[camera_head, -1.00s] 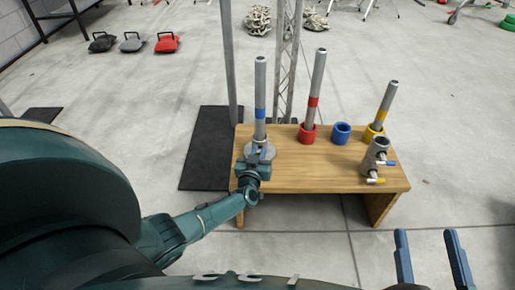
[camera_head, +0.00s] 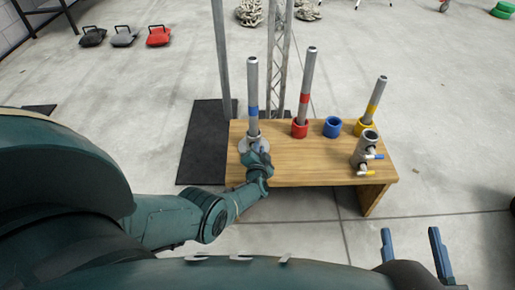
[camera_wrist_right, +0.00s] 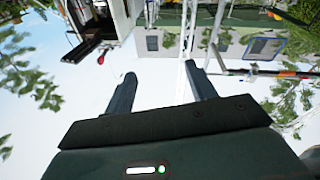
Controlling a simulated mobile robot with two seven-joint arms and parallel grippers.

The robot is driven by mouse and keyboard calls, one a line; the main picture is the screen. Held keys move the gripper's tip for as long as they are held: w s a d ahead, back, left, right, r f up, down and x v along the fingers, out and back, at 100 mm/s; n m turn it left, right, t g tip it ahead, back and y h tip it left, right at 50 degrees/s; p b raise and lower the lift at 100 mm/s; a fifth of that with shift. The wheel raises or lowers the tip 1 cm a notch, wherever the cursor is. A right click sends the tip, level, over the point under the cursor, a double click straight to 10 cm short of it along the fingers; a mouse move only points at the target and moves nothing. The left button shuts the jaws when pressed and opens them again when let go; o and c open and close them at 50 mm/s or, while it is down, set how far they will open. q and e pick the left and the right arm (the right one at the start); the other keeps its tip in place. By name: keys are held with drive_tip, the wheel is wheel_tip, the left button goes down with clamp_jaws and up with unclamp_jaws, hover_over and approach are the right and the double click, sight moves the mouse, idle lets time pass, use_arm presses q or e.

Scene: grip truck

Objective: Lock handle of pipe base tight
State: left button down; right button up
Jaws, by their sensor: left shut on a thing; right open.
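A grey pipe with a blue band (camera_head: 252,90) stands upright in a round grey pipe base (camera_head: 247,143) at the left end of the wooden bench. My left gripper (camera_head: 258,158) is at the front of this base, shut on what looks like its handle; the gripper mostly hides the handle. My right gripper (camera_head: 412,248) is open and empty at the lower right, well away from the bench; its two fingers also show in the right wrist view (camera_wrist_right: 160,90), with nothing between them.
On the wooden bench (camera_head: 300,172) stand a red-banded pipe (camera_head: 308,75) in a red ring, an empty blue ring (camera_head: 332,127), a yellow-banded pipe (camera_head: 376,95) in a yellow ring, and a grey coupler (camera_head: 364,148) with blue and yellow handles. A metal post (camera_head: 221,60) rises behind.

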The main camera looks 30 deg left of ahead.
use_arm(q)
drive_tip(key=m, duration=0.1)
drive_tip(key=f+m+b, duration=0.1)
drive_tip(key=shift+s+d+f+m+g+y, duration=0.1)
drive_tip(key=shift+m+g+y, duration=0.2)
drive_tip(key=shift+g+y, duration=0.1)
drive_tip(key=shift+f+m, duration=0.1)
drive_tip(key=shift+m, duration=0.5)
drive_tip(key=shift+m+y+b, duration=0.3)
drive_tip(key=shift+m+b, duration=0.05)
drive_tip(key=shift+m, duration=0.15)
use_arm(e)
drive_tip(key=shift+a+r+m, duration=0.1)
drive_tip(key=shift+a+m, duration=0.1)
drive_tip(key=shift+m, duration=0.1)
drive_tip(key=shift+w+r+y, duration=0.1)
drive_tip(key=shift+r+y, duration=0.15)
drive_tip(key=shift+y, duration=0.05)
use_arm(q)
drive_tip(key=shift+a, duration=0.2)
drive_tip(key=c, duration=1.4)
unclamp_jaws()
drive_tip(key=shift+c, duration=0.2)
drive_tip(key=shift+d, duration=0.1)
use_arm(e)
drive_tip(key=shift+f, duration=0.3)
